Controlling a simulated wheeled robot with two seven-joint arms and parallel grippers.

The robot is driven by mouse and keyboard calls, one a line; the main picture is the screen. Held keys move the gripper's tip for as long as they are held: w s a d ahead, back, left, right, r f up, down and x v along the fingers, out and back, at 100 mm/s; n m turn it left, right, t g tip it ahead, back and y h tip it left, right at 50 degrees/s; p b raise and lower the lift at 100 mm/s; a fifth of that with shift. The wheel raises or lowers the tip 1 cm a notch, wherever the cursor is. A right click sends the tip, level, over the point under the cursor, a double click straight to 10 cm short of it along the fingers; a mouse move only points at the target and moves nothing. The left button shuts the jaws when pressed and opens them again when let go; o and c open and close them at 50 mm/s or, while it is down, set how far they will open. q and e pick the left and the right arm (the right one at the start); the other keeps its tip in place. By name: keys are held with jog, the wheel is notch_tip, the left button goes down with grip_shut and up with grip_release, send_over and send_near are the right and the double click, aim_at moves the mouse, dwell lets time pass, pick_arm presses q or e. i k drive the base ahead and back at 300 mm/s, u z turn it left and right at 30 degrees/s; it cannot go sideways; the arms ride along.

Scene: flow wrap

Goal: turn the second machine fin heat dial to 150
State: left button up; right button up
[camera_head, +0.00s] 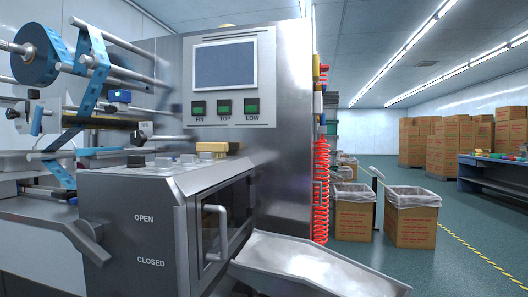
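A steel wrapping machine (285,120) fills the left and middle of the head view. On its upright panel are three small black units with green faces in a row under a screen (225,65). The left unit (199,108) is labelled FIN, the middle one (224,107) TOP and the right one (251,106) LOW. Any dial pointer or number on them is too small to read. I cannot tell whether this is the second machine. Neither of my grippers is in view.
A lower housing marked OPEN and CLOSED (140,235) has a lever (88,240) and a handled door (215,235). A metal chute (310,268) juts out at the front.

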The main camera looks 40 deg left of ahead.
aim_at(161, 164)
jog(key=z, duration=0.45)
jog(key=k, duration=1.2)
jog(key=u, duration=1.9)
jog(key=i, duration=0.4)
jog(key=u, duration=0.05)
